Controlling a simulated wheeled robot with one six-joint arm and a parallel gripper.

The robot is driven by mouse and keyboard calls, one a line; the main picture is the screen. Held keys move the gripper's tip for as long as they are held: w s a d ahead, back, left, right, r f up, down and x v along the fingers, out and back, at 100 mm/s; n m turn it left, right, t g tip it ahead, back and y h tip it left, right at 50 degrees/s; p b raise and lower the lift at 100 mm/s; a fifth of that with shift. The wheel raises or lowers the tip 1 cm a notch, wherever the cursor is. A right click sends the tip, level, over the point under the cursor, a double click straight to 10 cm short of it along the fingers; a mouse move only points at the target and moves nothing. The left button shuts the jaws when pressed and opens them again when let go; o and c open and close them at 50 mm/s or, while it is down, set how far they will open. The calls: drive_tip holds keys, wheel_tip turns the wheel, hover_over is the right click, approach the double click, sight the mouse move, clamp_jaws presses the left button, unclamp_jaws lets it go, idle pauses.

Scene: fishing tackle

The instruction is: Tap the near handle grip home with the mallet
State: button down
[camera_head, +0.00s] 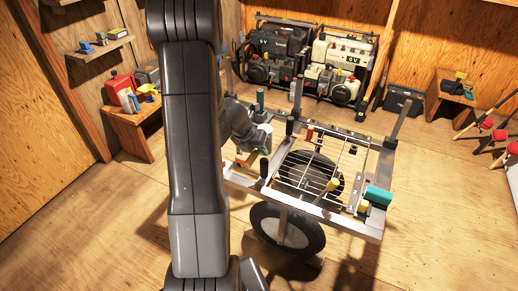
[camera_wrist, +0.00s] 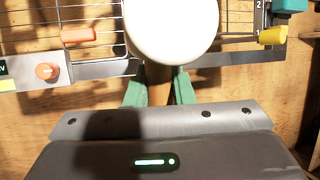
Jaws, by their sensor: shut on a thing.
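My gripper (camera_wrist: 160,88) has green fingers shut on the brown handle of the mallet (camera_wrist: 172,28). The mallet's round white head fills the upper middle of the wrist view, over the cart's metal rail. In the head view, my arm hides much of the gripper, and a pale part that seems to be the mallet (camera_head: 267,128) shows beside it. The cart (camera_head: 372,229) has a wire grid and upright posts. A dark grip (camera_head: 264,168) stands on its left side, and a teal cylinder (camera_head: 378,195) lies at its near right corner. I cannot tell which is the near handle grip.
A yellow piece (camera_head: 333,184) and a red piece (camera_head: 309,133) sit at the grid. A black wheel (camera_head: 287,230) is under the cart's near side. Two generators (camera_head: 310,60) stand behind. A bench (camera_head: 135,125) is at left.

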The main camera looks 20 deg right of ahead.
wheel_tip(320, 180, down, 5)
drive_tip(key=b, duration=0.4)
drive_tip(key=shift+f+b, duration=0.1)
drive_tip(key=shift+b, duration=0.2)
wheel_tip(320, 180, up, 4)
drive_tip(key=p, duration=0.4)
wheel_tip(320, 180, up, 4)
drive_tip(key=p, duration=0.4)
